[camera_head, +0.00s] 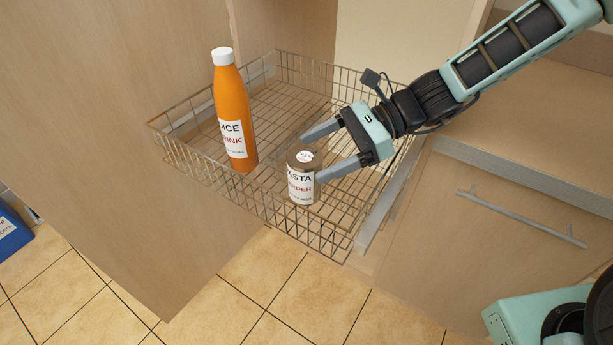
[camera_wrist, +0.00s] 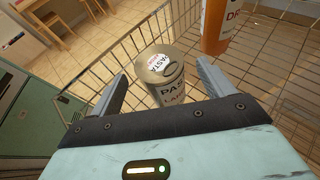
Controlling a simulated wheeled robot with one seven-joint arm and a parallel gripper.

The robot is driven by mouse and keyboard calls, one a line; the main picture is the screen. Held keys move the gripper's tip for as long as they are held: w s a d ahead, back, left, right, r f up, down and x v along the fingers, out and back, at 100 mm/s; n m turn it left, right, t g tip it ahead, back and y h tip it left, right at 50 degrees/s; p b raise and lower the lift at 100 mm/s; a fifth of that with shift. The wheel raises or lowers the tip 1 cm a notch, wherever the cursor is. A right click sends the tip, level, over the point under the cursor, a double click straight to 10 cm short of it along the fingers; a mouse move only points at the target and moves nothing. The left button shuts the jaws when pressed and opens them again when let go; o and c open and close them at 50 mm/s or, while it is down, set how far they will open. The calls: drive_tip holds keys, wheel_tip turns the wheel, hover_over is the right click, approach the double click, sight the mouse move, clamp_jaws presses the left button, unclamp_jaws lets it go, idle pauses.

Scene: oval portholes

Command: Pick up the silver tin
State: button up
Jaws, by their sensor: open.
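The tin (camera_head: 303,177) stands upright in the wire basket (camera_head: 352,240), near its front edge. Its top looks brownish in the head view and metallic in the wrist view, and it has a white label reading "PASTA". My gripper (camera_head: 309,157) is open, reaching in from the right, with one finger on each side of the tin. In the wrist view the tin (camera_wrist: 163,80) sits between and slightly beyond the open fingers. I cannot tell whether either finger touches it.
An orange juice bottle (camera_head: 231,110) with a white cap stands upright in the basket, left of the tin. The basket is pulled out from a wooden cabinet (camera_head: 110,130). A closed drawer front with a metal handle (camera_head: 520,218) is to the right. The tiled floor lies below.

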sight(295, 165)
drive_tip(key=x, duration=0.5)
drive_tip(key=shift+a+f+b, duration=0.1)
drive_tip(key=shift+a+b, duration=0.15)
drive_tip(key=shift+b, duration=0.05)
drive_tip(key=c, duration=1.4)
